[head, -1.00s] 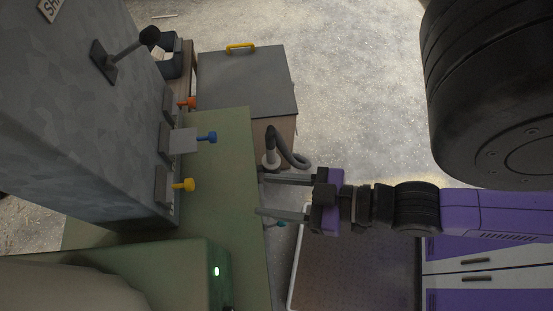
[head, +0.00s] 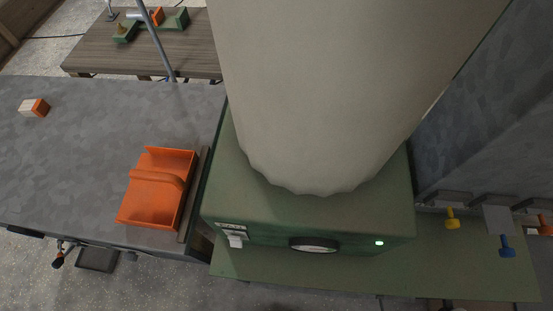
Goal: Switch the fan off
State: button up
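The fan appears to be the green box (head: 260,215) with a large beige bag or drum (head: 330,90) rising from it, filling the upper middle of the head view. Its front face carries a small white switch (head: 236,240) under a label at the left end. A round dial or gauge (head: 313,244) sits mid-face, and a green light (head: 379,243) glows at the right. The switch's position is too small to tell. My gripper is out of view.
A grey table (head: 90,150) at left holds an orange tray-like object (head: 158,190) and a small orange block (head: 35,107). At right, a grey cabinet (head: 480,120) has yellow (head: 452,220) and blue (head: 507,246) knobs. A wooden table (head: 150,55) stands behind.

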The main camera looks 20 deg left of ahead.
aim_at(236, 241)
jog(key=k+u, duration=0.25)
jog(key=u, duration=0.15)
jog(key=k+j+u, duration=0.15)
jog(key=u, duration=0.25)
jog(key=k, duration=0.1)
